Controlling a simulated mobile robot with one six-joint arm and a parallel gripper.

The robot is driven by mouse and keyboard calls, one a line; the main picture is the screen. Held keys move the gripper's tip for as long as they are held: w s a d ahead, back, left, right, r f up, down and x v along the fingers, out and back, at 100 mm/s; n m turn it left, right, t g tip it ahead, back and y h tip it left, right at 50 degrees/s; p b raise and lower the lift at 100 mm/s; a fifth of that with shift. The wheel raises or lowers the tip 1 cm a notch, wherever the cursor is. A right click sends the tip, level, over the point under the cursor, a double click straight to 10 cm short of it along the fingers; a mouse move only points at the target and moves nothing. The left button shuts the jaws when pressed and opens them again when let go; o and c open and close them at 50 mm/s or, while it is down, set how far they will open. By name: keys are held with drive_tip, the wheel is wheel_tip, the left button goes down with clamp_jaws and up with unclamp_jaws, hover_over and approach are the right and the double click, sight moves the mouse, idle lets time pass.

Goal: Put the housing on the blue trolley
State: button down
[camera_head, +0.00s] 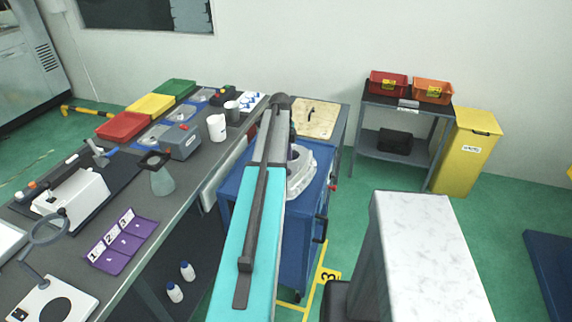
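The blue trolley (239,182) stands in the middle, right of the long grey bench. A pale grey round casting, which looks like the housing (302,172), is at its top. My arm crosses in front and hides the casting's left part and much of the trolley. My arm bends down at its far end, and what shows of my gripper (293,152) is a small dark part at the casting. The fingers are hidden, so I cannot tell whether they grip the casting or whether its base touches the trolley top.
The grey bench (190,168) at left holds coloured trays, a purple numbered holder (122,240) and tools. A wood-topped table (318,116) stands behind the trolley. A shelf with red (388,84) and orange bins (432,92) and a yellow bin (467,150) stand at right. Green floor lies between.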

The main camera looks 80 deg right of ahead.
drive_tip(key=d+p, duration=0.3)
drive_tip(key=d, duration=0.7)
drive_tip(key=shift+w+f+p, duration=0.3)
drive_tip(key=shift+w+f, duration=0.05)
drive_tip(key=shift+w, duration=0.05)
drive_tip(key=shift+a+f, duration=0.1)
drive_tip(key=shift+f, duration=0.05)
drive_tip(key=shift+f+p, duration=1.1)
drive_tip(key=shift+f, duration=0.5)
drive_tip(key=c, duration=1.4)
unclamp_jaws()
drive_tip(key=shift+f, duration=0.15)
drive_tip(key=shift+c, duration=0.2)
drive_tip(key=o, duration=0.3)
drive_tip(key=shift+a, duration=0.1)
